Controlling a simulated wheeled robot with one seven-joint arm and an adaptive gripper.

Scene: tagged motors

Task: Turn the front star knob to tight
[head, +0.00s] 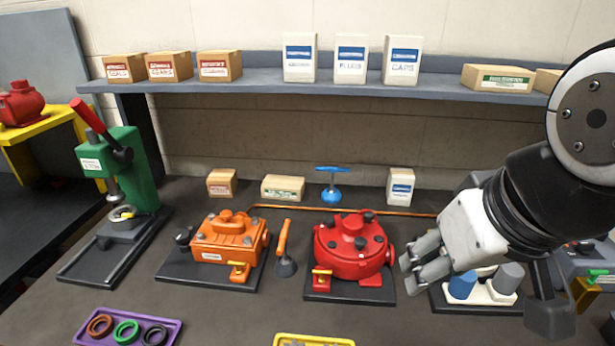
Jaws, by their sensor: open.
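A round red motor (335,250) stands on a dark base plate in the middle of the bench. Dark knobs sit on its top, one at the front (360,243) and one at the back (369,215). They are too small to tell star shapes or a tight mark. An orange motor (225,240) stands to its left, with a dark knob (182,235) at its left end. My gripper (409,275) is open and empty, just right of the red motor and apart from its knobs. The fingers point left.
A green press (135,170) with a red lever stands at left. A purple tray (90,322) of rings and a yellow tray (310,341) lie in front. An orange-handled tool (283,245) stands between the motors. Blue and grey cylinders (462,284) sit right, below my arm. A shelf (270,86) with boxes runs behind.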

